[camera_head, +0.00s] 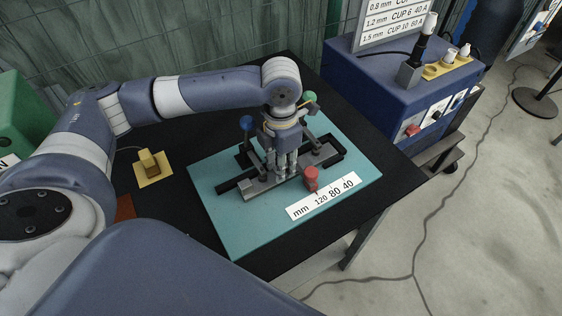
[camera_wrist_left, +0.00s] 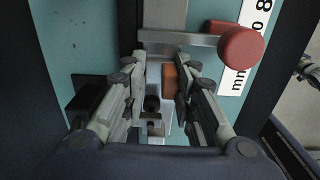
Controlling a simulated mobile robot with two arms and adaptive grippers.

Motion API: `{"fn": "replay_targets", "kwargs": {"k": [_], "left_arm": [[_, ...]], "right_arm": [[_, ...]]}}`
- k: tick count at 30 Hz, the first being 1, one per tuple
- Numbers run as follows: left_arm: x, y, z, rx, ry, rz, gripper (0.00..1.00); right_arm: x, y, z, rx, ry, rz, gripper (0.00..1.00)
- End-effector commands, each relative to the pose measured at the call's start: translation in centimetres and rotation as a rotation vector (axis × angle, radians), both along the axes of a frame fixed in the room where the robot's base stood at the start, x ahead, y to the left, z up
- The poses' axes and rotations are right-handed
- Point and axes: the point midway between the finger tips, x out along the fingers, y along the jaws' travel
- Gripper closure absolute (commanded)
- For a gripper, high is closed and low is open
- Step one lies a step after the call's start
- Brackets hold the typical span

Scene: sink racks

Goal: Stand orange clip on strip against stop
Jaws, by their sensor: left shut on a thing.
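My left gripper (camera_head: 281,170) points down over a grey metal strip (camera_head: 256,185) in a fixture on the teal plate. In the left wrist view its fingers (camera_wrist_left: 162,62) are shut on a small orange clip (camera_wrist_left: 169,82), seen nearer the right finger. The fingers hide the clip in the head view. The strip (camera_wrist_left: 165,18) shows beyond the fingertips in the wrist view. I cannot tell whether the clip touches the strip, or which part is the stop. My right gripper is in neither view.
A red knob (camera_head: 311,178) stands close to the gripper's right, with a blue knob (camera_head: 246,123) and a green knob (camera_head: 309,97) behind. A white number scale (camera_head: 322,197) lies on the teal plate (camera_head: 232,228). A yellow block (camera_head: 151,163) sits left on the black table.

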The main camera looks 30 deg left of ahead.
Motion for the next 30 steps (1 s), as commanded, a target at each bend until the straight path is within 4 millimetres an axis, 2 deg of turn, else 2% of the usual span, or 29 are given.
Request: {"fn": "replay_targets", "kwargs": {"k": [6, 7, 9, 10, 22, 26, 30], "left_arm": [[0.0, 0.0, -0.2, -0.001, 0.001, 0.0, 1.0], [0.0, 0.0, -0.3, -0.001, 0.001, 0.0, 0.72], [0.0, -0.1, -0.2, -0.001, 0.001, 0.0, 0.56], [0.0, -0.1, -0.2, -0.001, 0.001, 0.0, 0.54], [0.1, 0.0, 0.4, -0.001, -0.003, 0.0, 0.54], [0.1, -0.1, 2.3, -0.001, -0.005, 0.0, 0.54], [0.1, -0.1, 5.4, -0.001, -0.006, 0.0, 0.54]], "right_arm": [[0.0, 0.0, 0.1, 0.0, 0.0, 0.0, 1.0], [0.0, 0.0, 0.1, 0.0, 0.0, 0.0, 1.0], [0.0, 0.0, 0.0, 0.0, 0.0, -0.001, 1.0], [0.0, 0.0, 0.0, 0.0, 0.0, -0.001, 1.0], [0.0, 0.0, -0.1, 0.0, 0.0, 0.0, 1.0], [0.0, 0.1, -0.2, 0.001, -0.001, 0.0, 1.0], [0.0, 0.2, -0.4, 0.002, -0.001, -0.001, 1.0]]}}
